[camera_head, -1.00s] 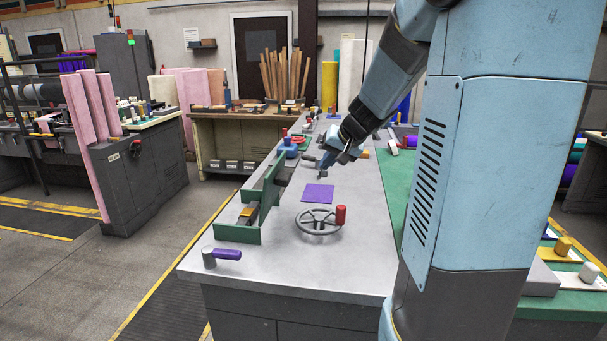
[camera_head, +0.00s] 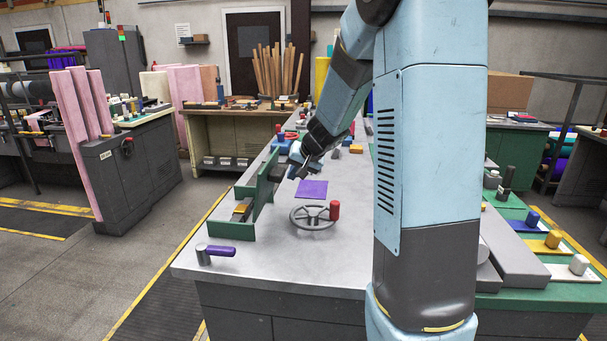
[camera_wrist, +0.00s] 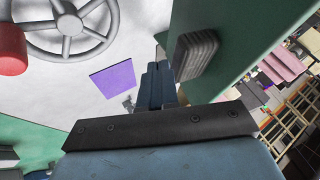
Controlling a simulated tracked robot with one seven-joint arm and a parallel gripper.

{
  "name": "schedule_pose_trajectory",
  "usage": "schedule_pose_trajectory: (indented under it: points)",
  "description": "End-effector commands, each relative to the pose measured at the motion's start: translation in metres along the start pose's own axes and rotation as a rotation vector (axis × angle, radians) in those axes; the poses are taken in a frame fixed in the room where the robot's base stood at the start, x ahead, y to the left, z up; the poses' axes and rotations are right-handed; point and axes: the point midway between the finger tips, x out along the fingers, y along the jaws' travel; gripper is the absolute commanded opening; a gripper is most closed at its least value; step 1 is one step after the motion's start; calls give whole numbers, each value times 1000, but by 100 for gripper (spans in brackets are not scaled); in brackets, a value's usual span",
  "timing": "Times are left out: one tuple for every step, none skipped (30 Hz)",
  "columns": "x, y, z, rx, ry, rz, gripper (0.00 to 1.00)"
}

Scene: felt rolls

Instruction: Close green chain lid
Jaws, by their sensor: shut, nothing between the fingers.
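The green chain lid (camera_head: 266,184) stands open and upright on the right side of a low green box (camera_head: 236,226) on the grey bench. A dark block (camera_head: 277,173) sticks out of the lid's right face; it shows ribbed in the wrist view (camera_wrist: 196,54). Something yellow and dark lies in the box. My gripper (camera_head: 297,175) is just right of the lid, close to the block and above the bench. In the wrist view its fingers (camera_wrist: 157,75) are together and empty, beside the lid's face. I cannot tell whether they touch it.
A grey handwheel with a red knob (camera_head: 335,210) and a purple square (camera_head: 312,189) lie right of the box. Bare bench top (camera_head: 280,260) lies in front of the handwheel.

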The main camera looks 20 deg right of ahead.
Motion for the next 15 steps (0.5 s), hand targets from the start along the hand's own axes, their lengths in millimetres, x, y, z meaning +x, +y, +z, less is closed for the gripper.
schedule_pose_trajectory:
  points:
    - [1,-3,0,0,0,-1,0]
    - [1,-4,0,0,0,-1,0]
    - [2,-5,0,0,0,-1,0]
    - [2,-6,0,0,0,-1,0]
    - [2,-6,0,0,0,-1,0]
    - [2,-6,0,0,0,-1,0]
    - [2,-6,0,0,0,-1,0]
    - [2,-6,0,0,0,0,0]
    - [2,-6,0,0,0,0,0]
    - [2,-6,0,0,0,0,0]
    - [2,-6,0,0,0,0,0]
    - [2,-6,0,0,0,0,0]
    - [2,-6,0,0,0,0,0]
    - [2,-6,0,0,0,0,0]
    - [2,-6,-1,0,0,0,0]
